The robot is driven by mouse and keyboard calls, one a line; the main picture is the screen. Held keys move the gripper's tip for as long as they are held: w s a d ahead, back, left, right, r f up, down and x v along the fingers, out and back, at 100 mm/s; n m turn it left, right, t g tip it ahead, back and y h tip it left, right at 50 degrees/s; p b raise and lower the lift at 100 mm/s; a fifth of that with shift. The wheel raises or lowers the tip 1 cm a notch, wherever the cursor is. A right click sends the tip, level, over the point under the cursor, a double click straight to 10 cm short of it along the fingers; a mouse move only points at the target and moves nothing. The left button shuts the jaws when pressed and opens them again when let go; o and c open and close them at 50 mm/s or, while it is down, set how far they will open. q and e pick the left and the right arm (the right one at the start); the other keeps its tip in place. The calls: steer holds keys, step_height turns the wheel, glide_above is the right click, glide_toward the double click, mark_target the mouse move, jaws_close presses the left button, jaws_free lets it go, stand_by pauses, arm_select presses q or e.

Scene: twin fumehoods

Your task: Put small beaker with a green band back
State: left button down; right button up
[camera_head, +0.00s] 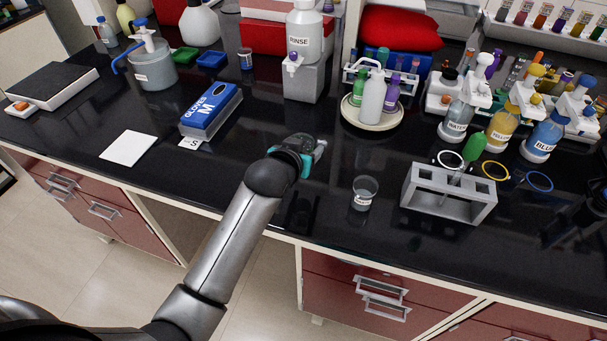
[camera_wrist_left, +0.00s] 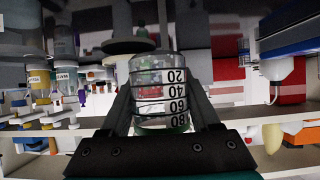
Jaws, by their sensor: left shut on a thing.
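My left gripper (camera_head: 312,150) is over the black bench, right of the glove box, with its arm hiding much of it. In the left wrist view the gripper is shut on a small clear beaker (camera_wrist_left: 152,85). The beaker sits between the two fingers and has black graduation marks with numbers, which appear upside down. A green band (camera_wrist_left: 160,129) runs around it near the gripper. In the head view the held beaker is mostly hidden by the gripper. A dark part of my right arm shows at the right edge; its fingers are not clear.
Another small beaker (camera_head: 363,194) stands near the front edge, left of a grey rack (camera_head: 448,195). A blue glove box (camera_head: 211,110) is to the left. A round tray (camera_head: 345,112) holds bottles behind. Labelled wash bottles (camera_head: 501,130) stand right. Open bench lies between glove box and beaker.

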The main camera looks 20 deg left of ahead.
arm_select(q)
step_height(320, 180, down, 7)
steer(key=shift+b, duration=0.8)
steer(key=shift+f, duration=0.3)
steer(key=shift+f, duration=0.2)
steer(key=shift+c, duration=0.6)
jaws_free()
